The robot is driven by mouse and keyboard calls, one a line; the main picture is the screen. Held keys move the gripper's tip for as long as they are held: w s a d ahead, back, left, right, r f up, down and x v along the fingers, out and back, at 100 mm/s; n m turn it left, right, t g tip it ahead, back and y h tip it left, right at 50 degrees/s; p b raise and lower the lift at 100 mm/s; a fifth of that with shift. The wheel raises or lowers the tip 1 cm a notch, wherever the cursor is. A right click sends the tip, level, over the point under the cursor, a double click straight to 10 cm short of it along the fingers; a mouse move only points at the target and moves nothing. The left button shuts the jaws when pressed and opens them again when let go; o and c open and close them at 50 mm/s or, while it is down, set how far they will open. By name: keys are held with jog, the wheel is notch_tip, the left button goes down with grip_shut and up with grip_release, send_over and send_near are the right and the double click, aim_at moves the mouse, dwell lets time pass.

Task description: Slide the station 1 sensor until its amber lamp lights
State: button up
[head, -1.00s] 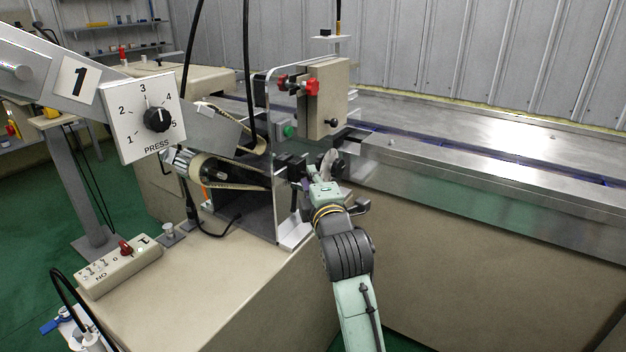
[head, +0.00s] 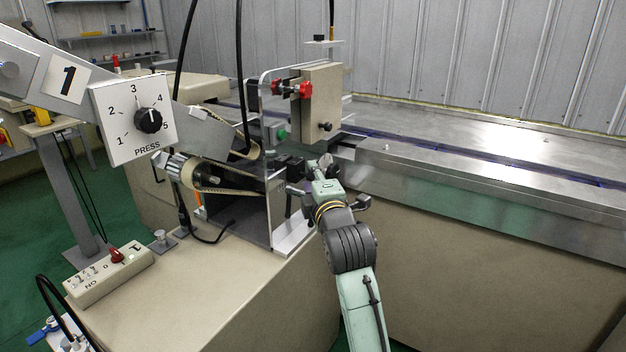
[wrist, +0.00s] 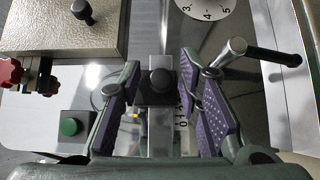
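In the wrist view a dark block with a round black knob (wrist: 161,82), which looks like the station 1 sensor, sits on a narrow metal rail with a printed scale (wrist: 182,112). My gripper (wrist: 160,98) is open, its purple-padded fingers on either side of the block, with visible gaps. A small yellow spot (wrist: 136,115) shows beside the left finger; I cannot tell whether it is the amber lamp or lit. In the head view my gripper (head: 322,170) is at the machine's front edge and largely hides the sensor. The number 1 plate (head: 68,80) marks the station.
A beige box (head: 321,100) with red knobs (head: 304,89) stands above and behind my gripper. A green button (wrist: 70,127) is left of the fingers. A metal clamp lever (wrist: 232,50) is close to the right finger. The PRESS dial (head: 148,120) is at the left.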

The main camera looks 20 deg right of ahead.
jog(key=shift+o, duration=0.4)
jog(key=shift+a, duration=0.1)
jog(key=s+a, duration=0.1)
jog(key=s, duration=1.1)
jog(key=shift+a, duration=0.2)
jog(key=shift+w, duration=0.1)
